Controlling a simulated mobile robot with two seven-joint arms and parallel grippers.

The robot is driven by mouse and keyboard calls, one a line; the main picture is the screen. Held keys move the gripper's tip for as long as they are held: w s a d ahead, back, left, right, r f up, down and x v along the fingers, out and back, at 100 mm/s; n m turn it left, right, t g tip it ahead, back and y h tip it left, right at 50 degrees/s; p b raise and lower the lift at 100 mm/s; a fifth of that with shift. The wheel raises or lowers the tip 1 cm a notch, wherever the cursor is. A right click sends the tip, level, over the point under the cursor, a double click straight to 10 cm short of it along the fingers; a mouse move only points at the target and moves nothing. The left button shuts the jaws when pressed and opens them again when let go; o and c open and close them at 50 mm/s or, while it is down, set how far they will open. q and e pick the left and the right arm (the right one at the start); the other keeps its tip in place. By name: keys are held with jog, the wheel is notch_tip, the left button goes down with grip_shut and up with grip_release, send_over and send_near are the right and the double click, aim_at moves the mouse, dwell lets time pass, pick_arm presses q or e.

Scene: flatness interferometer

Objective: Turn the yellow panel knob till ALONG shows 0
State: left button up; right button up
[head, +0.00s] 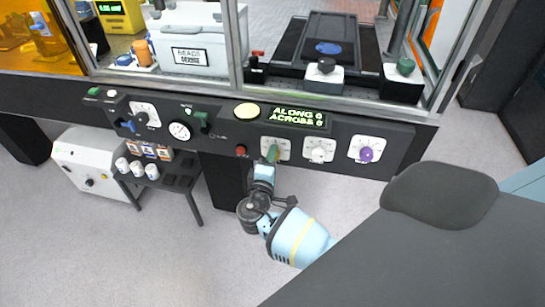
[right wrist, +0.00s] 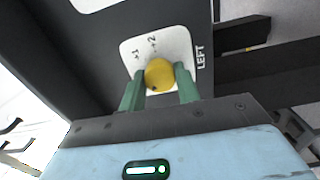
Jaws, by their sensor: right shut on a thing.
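In the head view the right gripper (head: 272,154) is at the leftmost of three white dial plates on the panel front and mostly hides the knob. The display (head: 293,117) shows ALONG and ACROSS in green, each with one digit too small to read surely. My left gripper is not in view.
A white knob (head: 318,153) and a purple knob (head: 366,154) are to the right on the panel. A red button (head: 241,150) is just left of the gripper. Above the panel is a glazed enclosure. A small table with white cups (head: 137,168) stands at left.

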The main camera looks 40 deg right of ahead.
dwell(0.4)
jog(key=o, duration=1)
jog(key=v, duration=0.8)
jog(key=shift+b, duration=0.3)
jog(key=shift+d, duration=0.1)
